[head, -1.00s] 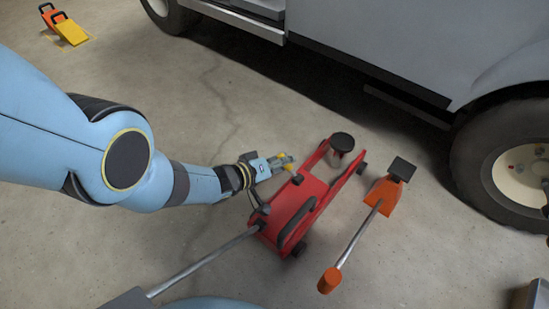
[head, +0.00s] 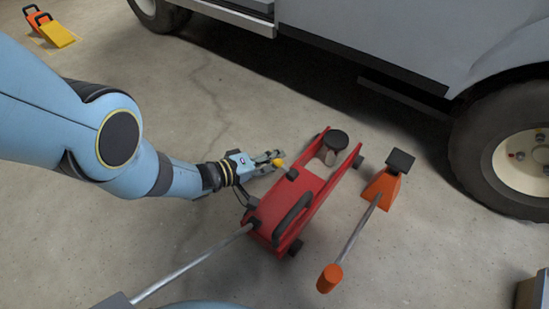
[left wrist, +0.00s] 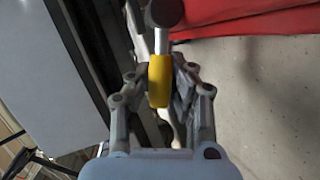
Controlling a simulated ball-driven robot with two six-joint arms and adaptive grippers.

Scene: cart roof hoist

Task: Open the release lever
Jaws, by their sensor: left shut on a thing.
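The release lever's yellow grip (left wrist: 159,80) shows in the left wrist view, on a short metal rod that runs to a dark round knob (left wrist: 164,12). In the head view, the yellow grip (head: 278,163) is at the left side of the red floor jack (head: 318,185). My left gripper (head: 273,159) is shut on the yellow grip; in the left wrist view its two fingers (left wrist: 160,88) lie on either side of it. The fingers partly hide the lever in the head view. My right gripper is not in view.
An orange jack stand (head: 382,188) with a black top stands right of the jack. A long metal handle (head: 195,262) runs from the jack to the lower left. The grey vehicle (head: 400,40) and its wheel (head: 515,160) are behind. Wheel chocks (head: 57,34) lie far left.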

